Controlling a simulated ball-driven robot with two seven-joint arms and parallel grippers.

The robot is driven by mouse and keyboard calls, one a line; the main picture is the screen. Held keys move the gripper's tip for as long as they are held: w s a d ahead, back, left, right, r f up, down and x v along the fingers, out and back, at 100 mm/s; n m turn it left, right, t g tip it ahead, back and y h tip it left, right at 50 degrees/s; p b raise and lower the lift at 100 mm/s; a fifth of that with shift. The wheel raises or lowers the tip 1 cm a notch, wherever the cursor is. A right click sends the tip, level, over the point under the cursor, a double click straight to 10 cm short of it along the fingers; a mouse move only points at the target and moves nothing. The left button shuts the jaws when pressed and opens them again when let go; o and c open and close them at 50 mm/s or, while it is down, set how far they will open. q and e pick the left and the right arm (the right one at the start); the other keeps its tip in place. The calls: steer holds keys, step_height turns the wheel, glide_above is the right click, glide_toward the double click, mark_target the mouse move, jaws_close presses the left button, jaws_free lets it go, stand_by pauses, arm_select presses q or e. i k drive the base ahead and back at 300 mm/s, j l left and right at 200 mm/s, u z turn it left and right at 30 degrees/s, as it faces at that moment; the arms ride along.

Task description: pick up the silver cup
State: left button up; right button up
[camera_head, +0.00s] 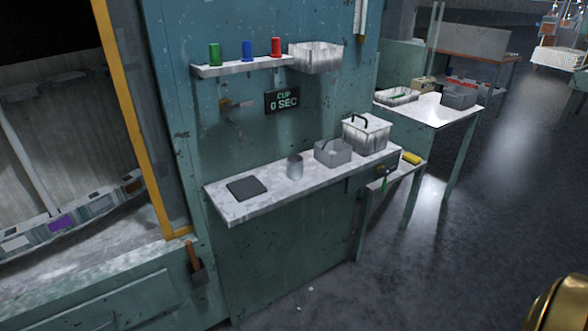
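The silver cup (294,168) is a small grey metallic cylinder standing upright on the pale counter shelf (235,213) in the head view. It stands between a flat dark square pad (246,188) on its left and a grey open box (333,153) on its right, apart from both. Neither of my grippers shows in this view. A rounded brass-coloured part at the bottom right corner may be mine; it is far from the cup.
A lidded box (367,133) with a dark handle stands at the shelf's right end. Above, a narrow wall shelf (243,66) holds green, blue and red cylinders and a pale bin (316,57). Floor in front is mostly clear.

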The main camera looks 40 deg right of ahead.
mark_target(295, 167)
steer(key=i+l, duration=0.2)
steer(key=l, duration=0.15)
steer(key=i+l, duration=0.2)
steer(key=l, duration=0.15)
steer(key=i+l, duration=0.2)
steer(key=l, duration=0.15)
